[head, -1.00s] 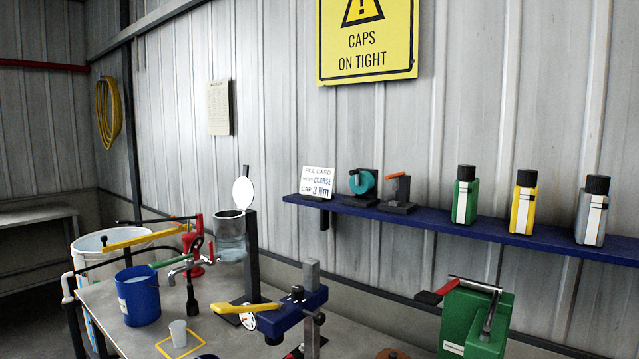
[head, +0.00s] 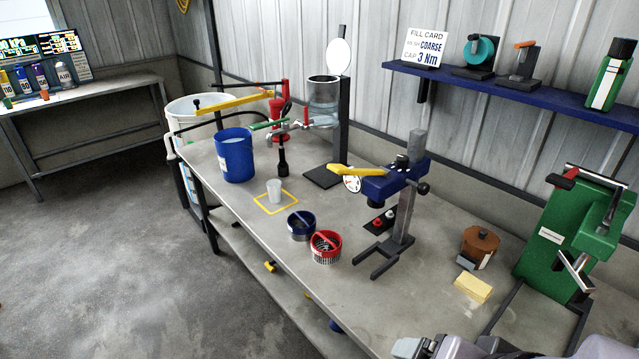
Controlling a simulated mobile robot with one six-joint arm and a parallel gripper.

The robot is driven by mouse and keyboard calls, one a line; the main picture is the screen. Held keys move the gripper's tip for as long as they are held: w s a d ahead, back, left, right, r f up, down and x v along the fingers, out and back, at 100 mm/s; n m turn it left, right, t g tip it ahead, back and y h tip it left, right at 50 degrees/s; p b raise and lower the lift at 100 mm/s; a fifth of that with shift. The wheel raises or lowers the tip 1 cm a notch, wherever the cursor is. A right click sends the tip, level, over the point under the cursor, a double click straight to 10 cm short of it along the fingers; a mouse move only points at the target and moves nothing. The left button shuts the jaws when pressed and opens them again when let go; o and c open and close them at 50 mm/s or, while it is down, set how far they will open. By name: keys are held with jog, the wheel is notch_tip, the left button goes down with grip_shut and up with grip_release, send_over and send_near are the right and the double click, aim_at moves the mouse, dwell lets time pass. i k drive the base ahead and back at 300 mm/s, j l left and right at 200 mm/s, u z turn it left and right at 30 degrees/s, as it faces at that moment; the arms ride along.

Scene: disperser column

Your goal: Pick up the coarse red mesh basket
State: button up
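The red mesh basket (head: 326,247) stands upright on the grey bench near its front edge. It has a red rim, a red bar across its open top and a dark mesh side. A similar dark blue basket (head: 301,226) stands close behind it to the left. Grey parts of my own arm show at the bottom edge, well to the right of the red basket. My gripper's fingers do not show.
A blue press (head: 395,182) with a yellow lever and a forked base stands right of the baskets. A small cup (head: 274,192) sits in a yellow square. A brown pot (head: 479,248), yellow block (head: 473,287) and green machine (head: 566,235) stand farther right.

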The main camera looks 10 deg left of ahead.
aim_at(326, 246)
jog(key=j+z, duration=0.15)
jog(key=j, duration=0.4)
jog(key=j+z, duration=0.1)
jog(key=j, duration=0.4)
jog(key=j+z, duration=0.15)
jog(key=j, duration=0.4)
jog(key=j+z, duration=0.15)
jog(key=j, duration=0.4)
jog(key=k+j+z, duration=0.15)
jog(key=j, duration=0.35)
jog(key=k+j+z, duration=0.1)
jog(key=j, duration=0.4)
